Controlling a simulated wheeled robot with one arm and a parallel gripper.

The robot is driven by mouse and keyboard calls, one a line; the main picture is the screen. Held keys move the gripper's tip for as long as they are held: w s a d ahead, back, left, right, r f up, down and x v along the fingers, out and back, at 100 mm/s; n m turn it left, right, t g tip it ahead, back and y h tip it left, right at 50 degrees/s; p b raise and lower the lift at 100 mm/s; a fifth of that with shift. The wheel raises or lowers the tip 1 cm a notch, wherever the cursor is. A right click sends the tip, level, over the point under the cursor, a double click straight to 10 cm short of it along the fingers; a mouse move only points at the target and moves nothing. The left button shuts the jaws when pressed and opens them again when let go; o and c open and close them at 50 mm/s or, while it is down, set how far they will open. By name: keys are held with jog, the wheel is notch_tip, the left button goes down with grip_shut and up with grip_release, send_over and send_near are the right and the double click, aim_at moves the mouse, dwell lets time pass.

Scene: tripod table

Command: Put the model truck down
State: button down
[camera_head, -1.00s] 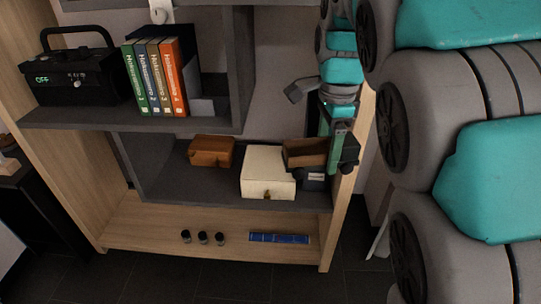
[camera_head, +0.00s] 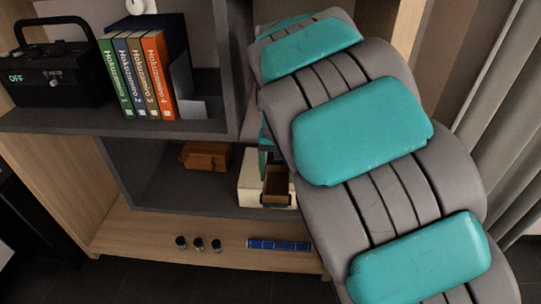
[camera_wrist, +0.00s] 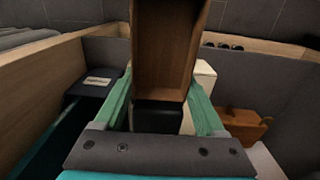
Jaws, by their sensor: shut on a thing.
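The model truck (camera_head: 277,183) has an open brown wooden bed. In the head view it shows just in front of the cream box, partly covered by my arm. In the wrist view the truck's brown bed (camera_wrist: 168,45) stands end-on between the green fingers of my gripper (camera_wrist: 161,80), with a dark part below it. My gripper is shut on the truck. In the head view my arm hides most of the gripper. I cannot tell whether the truck touches the shelf (camera_head: 165,190).
A cream box (camera_head: 248,183) stands close by the truck, and a brown wooden object (camera_head: 205,155) lies left of it. A dark box with a pale label (camera_wrist: 95,82) is left of my gripper in the wrist view. Small jars (camera_head: 198,244) and a blue object (camera_head: 278,245) are on the board below.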

jog(key=w, duration=0.4)
jog(key=w+a, duration=0.1)
jog(key=w, duration=0.3)
jog(key=w+a+f+p, duration=0.1)
jog(key=w, duration=0.3)
jog(key=shift+w, duration=0.15)
jog(key=shift+f, duration=1.85)
jog(key=shift+f, duration=0.15)
grip_release()
notch_tip(320, 180, up, 8)
